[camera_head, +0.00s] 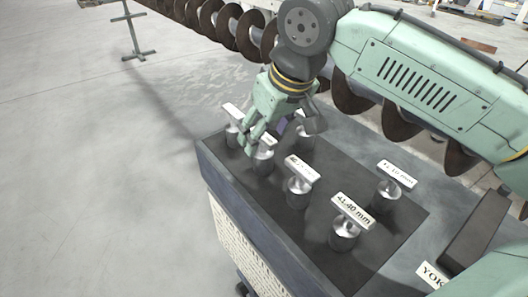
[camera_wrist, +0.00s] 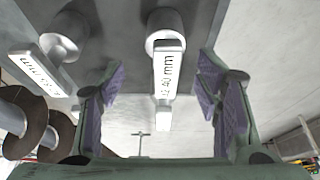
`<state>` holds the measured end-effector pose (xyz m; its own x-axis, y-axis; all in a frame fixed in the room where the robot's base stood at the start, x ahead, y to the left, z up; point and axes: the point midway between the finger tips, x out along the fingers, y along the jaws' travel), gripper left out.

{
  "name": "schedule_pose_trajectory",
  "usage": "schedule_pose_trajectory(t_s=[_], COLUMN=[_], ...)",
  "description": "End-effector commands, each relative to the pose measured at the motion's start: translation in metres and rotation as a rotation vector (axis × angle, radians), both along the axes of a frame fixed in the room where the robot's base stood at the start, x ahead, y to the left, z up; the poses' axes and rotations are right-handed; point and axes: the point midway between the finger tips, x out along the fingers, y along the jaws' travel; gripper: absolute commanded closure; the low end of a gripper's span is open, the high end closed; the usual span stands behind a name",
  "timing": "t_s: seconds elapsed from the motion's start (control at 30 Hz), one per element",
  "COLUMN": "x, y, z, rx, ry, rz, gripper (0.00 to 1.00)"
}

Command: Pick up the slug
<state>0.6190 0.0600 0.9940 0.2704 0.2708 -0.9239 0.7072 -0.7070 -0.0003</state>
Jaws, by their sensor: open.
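Several slugs, grey metal cylinders with white labelled bar handles, stand upright on the dark cart top. In the head view, my gripper (camera_head: 275,136) is low over the far side of the cart, beside a slug (camera_head: 263,160) whose handle is partly hidden by a finger. In the wrist view, a slug (camera_wrist: 168,58) shows in the gap between the purple finger pads; its label ends in "40 mm". My gripper (camera_wrist: 160,92) is open, with clear space on both sides of that handle. Another slug (camera_wrist: 60,45) is outside the left finger.
Nearby slugs stand at the far left (camera_head: 232,132), behind the gripper (camera_head: 305,136), and in front (camera_head: 298,190). Two more slugs (camera_head: 345,236) (camera_head: 388,192) stand to the right. The cart (camera_head: 235,190) has a raised edge. A large auger (camera_head: 350,95) runs behind.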

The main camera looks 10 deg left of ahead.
Motion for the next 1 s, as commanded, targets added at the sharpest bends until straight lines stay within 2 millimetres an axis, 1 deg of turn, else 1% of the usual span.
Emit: schedule_pose_trajectory(t_s=[0.13, 0.23, 0.3, 0.4, 0.5, 0.67, 1.0], x=[0.0, 0.001, 0.004, 0.006, 0.007, 0.007, 0.007], y=[0.004, 0.009, 0.012, 0.015, 0.016, 0.016, 0.016], z=[-0.013, -0.028, -0.038, -0.047, -0.05, -0.05, -0.05], rx=[-0.005, -0.006, -0.003, -0.002, -0.001, 0.0, 0.0], ry=[0.001, 0.002, 0.001, 0.001, 0.001, 0.0, 0.0], rz=[-0.001, 0.0, -0.001, 0.0, 0.0, -0.001, -0.001], gripper=[0.42, 0.42, 0.42, 0.42, 0.42, 0.42, 0.64])
